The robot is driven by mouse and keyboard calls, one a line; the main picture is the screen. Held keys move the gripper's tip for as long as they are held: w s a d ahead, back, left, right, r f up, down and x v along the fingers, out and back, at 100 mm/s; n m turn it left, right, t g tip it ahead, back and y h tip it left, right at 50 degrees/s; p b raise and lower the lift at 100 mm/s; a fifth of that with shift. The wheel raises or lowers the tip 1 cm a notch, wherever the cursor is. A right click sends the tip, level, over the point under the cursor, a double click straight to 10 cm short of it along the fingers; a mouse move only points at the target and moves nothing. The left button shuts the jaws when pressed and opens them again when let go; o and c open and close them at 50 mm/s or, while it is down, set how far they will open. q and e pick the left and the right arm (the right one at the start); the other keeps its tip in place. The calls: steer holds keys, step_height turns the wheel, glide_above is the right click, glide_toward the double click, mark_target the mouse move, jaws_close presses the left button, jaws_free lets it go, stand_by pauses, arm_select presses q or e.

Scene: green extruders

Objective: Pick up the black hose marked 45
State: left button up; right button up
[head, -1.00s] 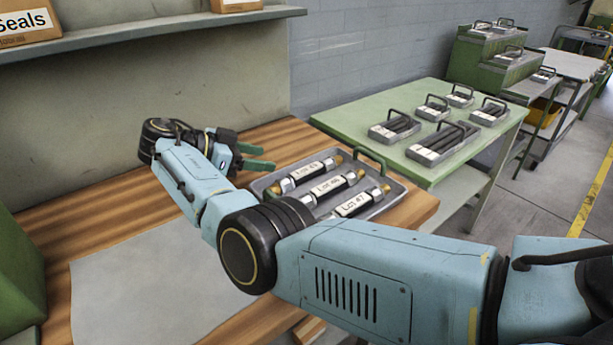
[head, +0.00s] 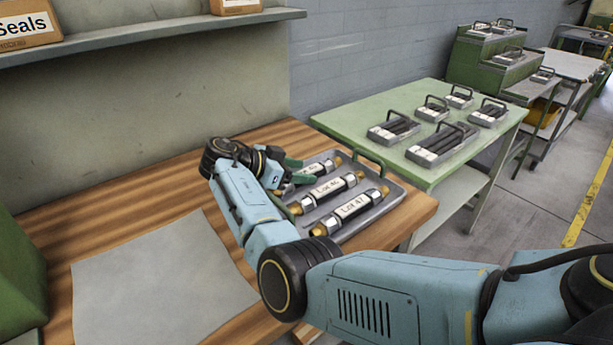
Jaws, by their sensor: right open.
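A grey metal tray (head: 372,217) on the wooden bench holds three black hoses with metal end fittings and white labels. The farthest hose (head: 310,171) is the one marked 45; its label is partly hidden by my right gripper. The middle hose (head: 328,187) reads Lot 46 and the nearest hose (head: 350,206) reads Lot 47. My right gripper (head: 289,184) has green fingers, spread apart and empty. It is over the left end of the tray, by the left end of hose 45. Contact cannot be told. My left gripper is not in view.
A grey sheet (head: 155,280) lies on the bench to the left. A green table (head: 350,121) at the right holds several small trays of dark parts. A shelf (head: 150,36) with boxes runs along the wall above. Bare bench wood lies behind the sheet.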

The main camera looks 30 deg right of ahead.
jaws_close()
steer(key=shift+r, duration=0.1)
